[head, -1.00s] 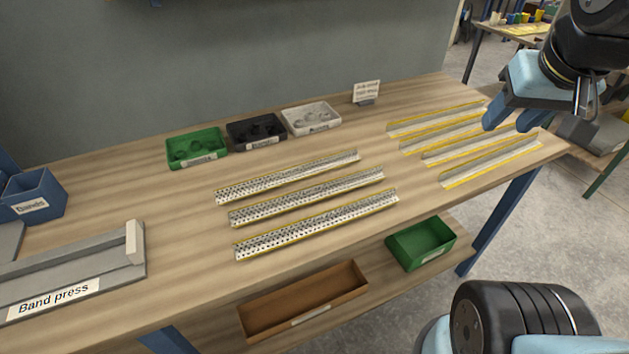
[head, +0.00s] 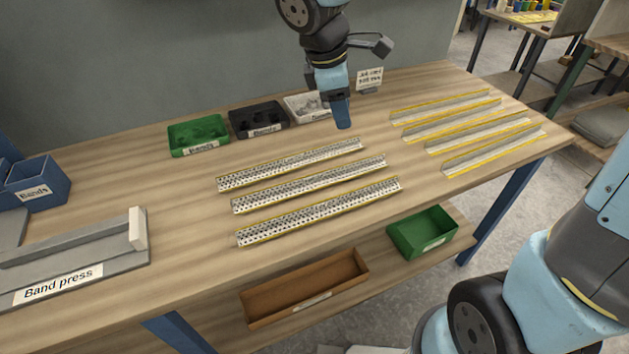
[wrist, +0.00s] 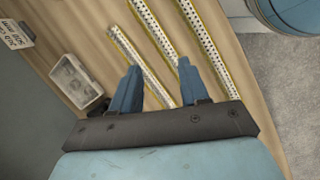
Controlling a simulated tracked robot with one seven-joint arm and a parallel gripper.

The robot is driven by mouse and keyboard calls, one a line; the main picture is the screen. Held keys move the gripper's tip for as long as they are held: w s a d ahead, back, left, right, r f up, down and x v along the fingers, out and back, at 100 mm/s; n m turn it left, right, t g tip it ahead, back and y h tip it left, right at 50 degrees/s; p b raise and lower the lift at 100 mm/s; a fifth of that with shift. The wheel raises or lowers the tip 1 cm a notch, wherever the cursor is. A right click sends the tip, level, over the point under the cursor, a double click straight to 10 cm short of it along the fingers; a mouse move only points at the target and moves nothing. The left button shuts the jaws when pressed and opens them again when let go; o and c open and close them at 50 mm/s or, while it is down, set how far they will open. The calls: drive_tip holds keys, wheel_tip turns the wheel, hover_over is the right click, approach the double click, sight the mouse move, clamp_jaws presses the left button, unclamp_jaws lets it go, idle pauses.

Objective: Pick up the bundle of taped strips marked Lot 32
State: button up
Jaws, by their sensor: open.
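Three perforated metal strips with yellow edges lie side by side at mid-table: a back strip (head: 290,165), a middle strip (head: 308,184) and a front strip (head: 318,212). Several plain strips with yellow edges, such as one (head: 447,107), lie to the right. I can read no Lot 32 mark on any of them. My gripper (head: 343,124) is above the table, near the white bin and the back strip's right end. In the wrist view my gripper (wrist: 158,70) is open and empty, with the back strip (wrist: 142,64) showing between and below its fingers.
Green (head: 198,135), black (head: 257,120) and white (head: 308,108) bins stand along the back, by a small sign (head: 369,80). A band press (head: 75,260) and blue box (head: 36,183) are at left. A brown tray (head: 305,288) and green bin (head: 423,232) sit on the lower shelf.

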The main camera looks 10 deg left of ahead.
drive_tip(key=s+a+f+n, duration=0.1)
drive_tip(key=a+f+n, duration=0.35)
drive_tip(key=a, duration=0.35)
hover_over(312, 172)
drive_tip(key=s, duration=0.1)
drive_tip(key=shift+n, duration=0.35)
drive_tip(key=f, duration=0.8)
drive_tip(key=shift+a+f, duration=0.1)
drive_tip(key=shift+a, duration=0.2)
drive_tip(key=shift+a+x, duration=0.2)
drive_tip(key=shift+x, duration=1.05)
drive_tip(key=shift+a+x, duration=0.2)
drive_tip(key=shift+x, duration=1.1)
drive_tip(key=shift+s+f, duration=0.1)
clamp_jaws()
